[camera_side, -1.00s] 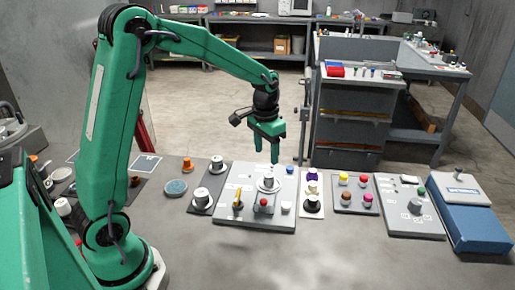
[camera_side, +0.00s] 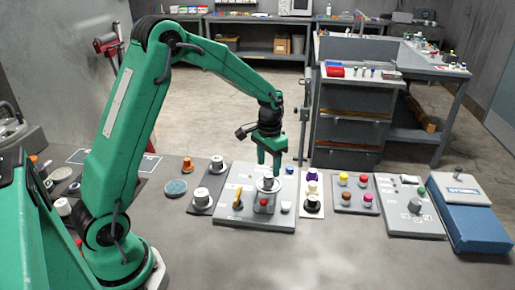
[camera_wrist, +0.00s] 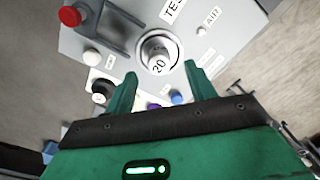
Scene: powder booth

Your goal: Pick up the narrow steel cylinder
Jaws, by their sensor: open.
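A steel cylinder (camera_side: 268,184) stands upright on a round plate on the grey panel in the side view. In the wrist view this cylinder (camera_wrist: 158,48) is marked "20" and lies just ahead of the fingertips, between their lines. My gripper (camera_side: 269,171) points down just above it, with its fingers apart and nothing between them. The open fingers also show in the wrist view (camera_wrist: 160,75). In the side view the fingertips partly overlap the cylinder's top, so I cannot tell the exact gap.
Two pale metal pieces (camera_side: 201,194) stand on a dark plate to the left. A panel of coloured knobs (camera_side: 355,203) and a blue box (camera_side: 480,228) are to the right.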

